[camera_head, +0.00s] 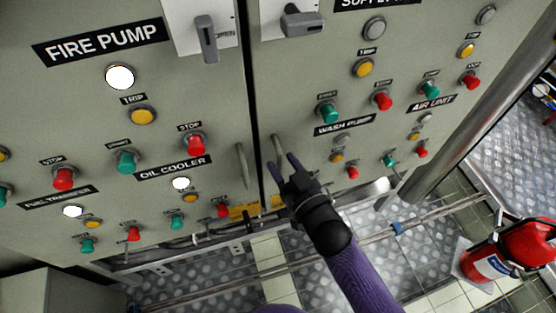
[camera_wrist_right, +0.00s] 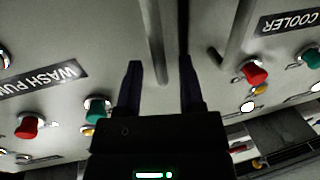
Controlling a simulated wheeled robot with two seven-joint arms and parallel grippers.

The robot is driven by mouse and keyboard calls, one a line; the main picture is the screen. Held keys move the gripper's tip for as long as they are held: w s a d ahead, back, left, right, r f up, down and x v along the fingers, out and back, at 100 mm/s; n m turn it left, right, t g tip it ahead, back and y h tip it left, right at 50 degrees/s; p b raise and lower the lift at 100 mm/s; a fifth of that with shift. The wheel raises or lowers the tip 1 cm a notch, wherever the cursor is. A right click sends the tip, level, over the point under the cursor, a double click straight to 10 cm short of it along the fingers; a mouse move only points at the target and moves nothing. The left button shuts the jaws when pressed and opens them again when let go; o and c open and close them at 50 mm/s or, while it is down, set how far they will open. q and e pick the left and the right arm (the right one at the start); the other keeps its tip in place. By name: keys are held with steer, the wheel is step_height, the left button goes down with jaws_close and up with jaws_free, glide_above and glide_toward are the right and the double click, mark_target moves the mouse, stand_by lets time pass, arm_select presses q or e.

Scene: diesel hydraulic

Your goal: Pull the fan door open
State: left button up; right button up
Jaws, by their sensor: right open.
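A grey cabinet has two door panels that meet at a dark vertical seam; both look shut. The left panel (camera_head: 215,100) carries the FIRE PUMP and OIL COOLER labels, the right panel (camera_head: 300,75) WASH PUMP and AIR UNIT. No label reading FAN is visible. Each panel has a bar handle by the seam: a left handle (camera_head: 242,166) and a right handle (camera_head: 278,147). My right gripper (camera_head: 279,160) is open at the lower part of the right handle. In the right wrist view the right handle (camera_wrist_right: 156,45) shows between the open fingers (camera_wrist_right: 160,64); contact cannot be told. My left gripper is out of view.
Coloured buttons and lamps stick out of both panels, including a red stop button (camera_head: 195,143). Latch levers (camera_head: 207,38) sit higher up. A metal pipe rail (camera_head: 355,243) runs low in front. A red fire extinguisher (camera_head: 515,243) stands at the right on the floor.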

steer(key=shift+x, duration=0.95)
jaws_close()
stand_by(0.7)
